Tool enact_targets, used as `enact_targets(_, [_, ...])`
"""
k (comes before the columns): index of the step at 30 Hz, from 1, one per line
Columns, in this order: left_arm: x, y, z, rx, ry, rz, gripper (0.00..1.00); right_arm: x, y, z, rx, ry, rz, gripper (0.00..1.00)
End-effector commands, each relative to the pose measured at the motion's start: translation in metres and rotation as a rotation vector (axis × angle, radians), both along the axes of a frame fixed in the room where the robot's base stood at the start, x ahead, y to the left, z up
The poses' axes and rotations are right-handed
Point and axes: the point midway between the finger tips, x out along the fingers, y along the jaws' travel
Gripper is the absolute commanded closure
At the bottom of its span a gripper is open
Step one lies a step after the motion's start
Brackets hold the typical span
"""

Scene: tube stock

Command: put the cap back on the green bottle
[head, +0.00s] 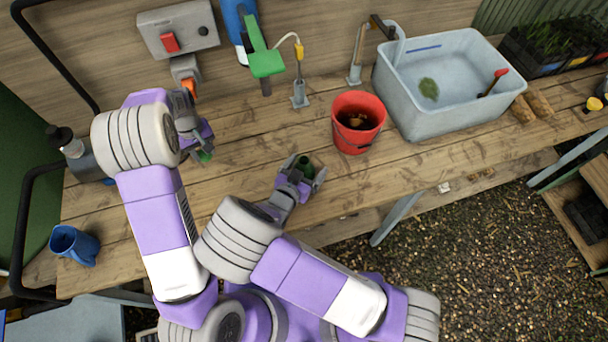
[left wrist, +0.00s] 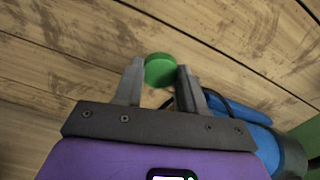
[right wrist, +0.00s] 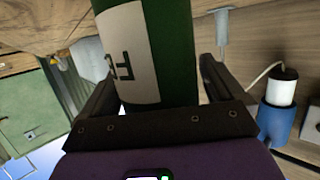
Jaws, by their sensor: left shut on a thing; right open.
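The green cap (left wrist: 160,70) is held between the fingertips of my left gripper (left wrist: 160,82). The cap also shows in the head view (head: 205,156), above the left part of the bench. The green bottle (right wrist: 172,45) has a white label and fills the space between the fingers of my right gripper (right wrist: 160,90). The jaws are open around it. In the head view my right gripper (head: 303,174) is near the bench's front edge, and the bottle's dark green top (head: 305,163) shows between the fingers. The bottle's lower part is hidden there.
A red bucket (head: 345,137) stands right of the bottle, with a grey sink basin (head: 400,102) beyond it. A blue mug (head: 82,254) is at the bench's left end. Bare wooden bench (head: 250,135) lies between my two grippers.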

Motion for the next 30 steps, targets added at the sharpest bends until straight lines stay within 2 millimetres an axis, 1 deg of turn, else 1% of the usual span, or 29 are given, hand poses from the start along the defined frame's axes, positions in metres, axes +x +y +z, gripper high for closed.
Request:
enact_targets(3, [0.0, 0.0, 0.0002, 0.0, 0.0, 0.0, 0.88, -0.0001, 0.0001, 0.0003, 0.0, 0.0, 0.0, 0.05])
enact_targets(16, [0.0, 0.0, 0.0001, 0.0, 0.0, 0.0, 0.88, -0.0001, 0.0, 0.0004, 0.0, -0.001, 0.0, 0.71])
enact_targets(25, [0.0, 0.0, 0.0004, 0.0, 0.0, 0.0, 0.88, 0.0001, 0.0002, 0.0019, 0.0, -0.002, 0.0, 0.71])
enact_targets(30, [0.0, 0.0, 0.002, 0.0, 0.0, 0.0, 0.88, 0.0003, 0.0003, 0.0078, 0.001, -0.003, -0.001, 0.71])
